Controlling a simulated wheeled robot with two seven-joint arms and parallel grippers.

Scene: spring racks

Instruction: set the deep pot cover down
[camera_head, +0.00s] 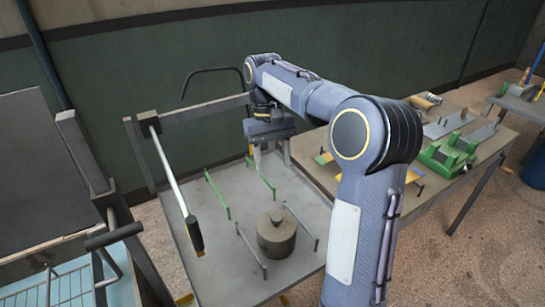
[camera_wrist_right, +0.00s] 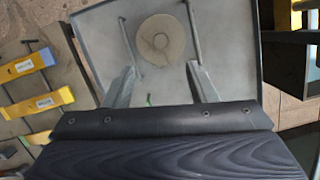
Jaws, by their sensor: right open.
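A squat, round grey-brown piece with a small knob on top, which looks like the deep pot cover (camera_head: 277,236), stands upright on the grey table top (camera_head: 215,270). I cannot tell whether the round body is all cover or a pot beneath it. From above it shows as a disc in the right wrist view (camera_wrist_right: 150,55). My right gripper (camera_head: 269,156) hangs over the far part of the table, apart from the cover. Its two fingers are spread and empty in the right wrist view (camera_wrist_right: 158,80). My left gripper is not in view.
Dark bars (camera_head: 252,252) flank the cover, and green bars (camera_head: 217,195) lie behind it. A pale rod with a black grip (camera_head: 172,178) slants above the left side. A wooden bench (camera_head: 478,165) with green and yellow tools stands right.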

